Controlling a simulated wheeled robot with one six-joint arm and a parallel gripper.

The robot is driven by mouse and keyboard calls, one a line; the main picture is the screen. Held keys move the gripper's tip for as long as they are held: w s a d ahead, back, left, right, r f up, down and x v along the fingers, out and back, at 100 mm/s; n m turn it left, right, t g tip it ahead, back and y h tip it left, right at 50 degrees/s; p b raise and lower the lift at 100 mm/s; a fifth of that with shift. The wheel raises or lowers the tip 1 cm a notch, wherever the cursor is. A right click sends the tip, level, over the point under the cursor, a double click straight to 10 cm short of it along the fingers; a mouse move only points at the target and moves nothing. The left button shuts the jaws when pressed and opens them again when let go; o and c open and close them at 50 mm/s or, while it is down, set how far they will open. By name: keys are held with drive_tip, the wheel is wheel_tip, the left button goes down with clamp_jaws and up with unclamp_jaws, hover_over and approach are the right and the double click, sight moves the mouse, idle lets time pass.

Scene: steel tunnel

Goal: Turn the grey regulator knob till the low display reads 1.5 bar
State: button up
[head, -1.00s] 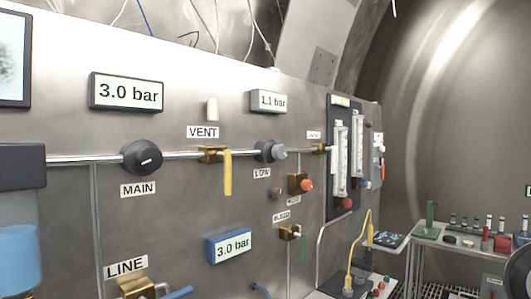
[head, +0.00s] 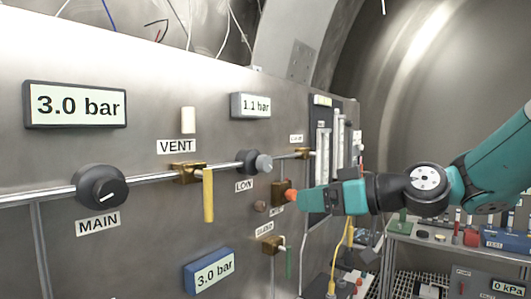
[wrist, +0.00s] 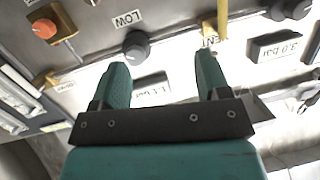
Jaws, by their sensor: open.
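The grey regulator knob (head: 264,164) sticks out of a dark body on the pipe above the LOW label. It also shows in the wrist view (wrist: 136,47), beyond my fingertips. The low display (head: 250,105) above it reads 1.1 bar; in the wrist view it (wrist: 151,90) is partly hidden behind my gripper. My gripper (head: 302,201) has teal fingers and is in front of the panel, lower right of the knob. In the wrist view its two fingers (wrist: 162,68) are wide apart with nothing between them. The knob is off the fingertips, toward the left finger.
An orange knob (head: 290,195) on a brass valve is close to my gripper in the head view. A yellow VENT lever (head: 208,195) hangs left of the knob. The black MAIN knob (head: 101,187) and its 3.0 bar display (head: 75,104) are farther left.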

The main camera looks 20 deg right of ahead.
drive_tip(key=w+d+r+t, duration=0.2)
drive_tip(key=d+r+t, duration=0.1)
drive_tip(key=d+r, duration=0.15)
drive_tip(key=p, duration=0.9)
approach(268, 164)
drive_tip(key=shift+m, duration=0.3)
drive_tip(key=x, duration=0.9)
drive_tip(key=shift+w+a+r, duration=0.1)
drive_tip(key=shift+w, duration=0.05)
drive_tip(key=shift+w+a, duration=0.25)
drive_tip(key=shift+w, duration=0.15)
drive_tip(key=c, duration=0.9)
